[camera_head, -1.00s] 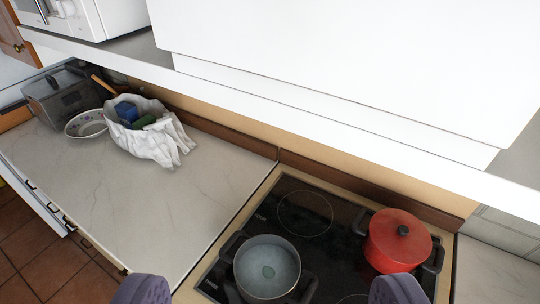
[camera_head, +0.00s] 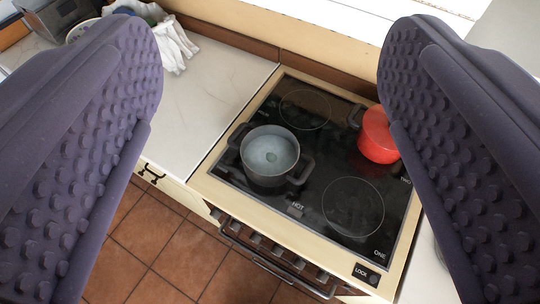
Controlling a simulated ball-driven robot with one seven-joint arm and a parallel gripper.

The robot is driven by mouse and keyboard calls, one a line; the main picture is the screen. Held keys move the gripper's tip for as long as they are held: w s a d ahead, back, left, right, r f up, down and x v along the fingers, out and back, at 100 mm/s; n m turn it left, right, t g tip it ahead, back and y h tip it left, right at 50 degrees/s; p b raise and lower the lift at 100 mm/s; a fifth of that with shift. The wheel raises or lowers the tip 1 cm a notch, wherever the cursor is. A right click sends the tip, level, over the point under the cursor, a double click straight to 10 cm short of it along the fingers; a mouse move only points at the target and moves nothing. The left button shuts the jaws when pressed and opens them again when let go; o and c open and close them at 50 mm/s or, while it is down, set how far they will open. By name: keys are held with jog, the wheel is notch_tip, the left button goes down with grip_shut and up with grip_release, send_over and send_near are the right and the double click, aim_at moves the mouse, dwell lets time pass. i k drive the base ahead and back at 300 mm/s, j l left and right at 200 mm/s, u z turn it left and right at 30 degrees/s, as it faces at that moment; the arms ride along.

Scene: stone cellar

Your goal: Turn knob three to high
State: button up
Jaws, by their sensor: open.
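My gripper (camera_head: 270,45) is open and empty, its two purple padded fingers wide apart at the left and right of the view. Between and beyond them is the black glass stove top (camera_head: 310,145). A row of several small knobs (camera_head: 277,250) runs along the stove's front, below the glass edge and above a dark handle bar. The knobs are small and seen from above, so I cannot tell which is knob three or how each is set. My gripper is apart from all of them.
A grey pot (camera_head: 270,158) with liquid stands on the stove's left side. A red lidded pot (camera_head: 376,140) stands at the right, partly hidden by my right finger. The stove is marked ONE, TWO, HOT and LOCK.

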aim_at(254, 238)
jog(key=k+l, duration=0.15)
jog(key=k, duration=0.25)
jog(key=k+l, duration=0.1)
jog(key=k, duration=0.35)
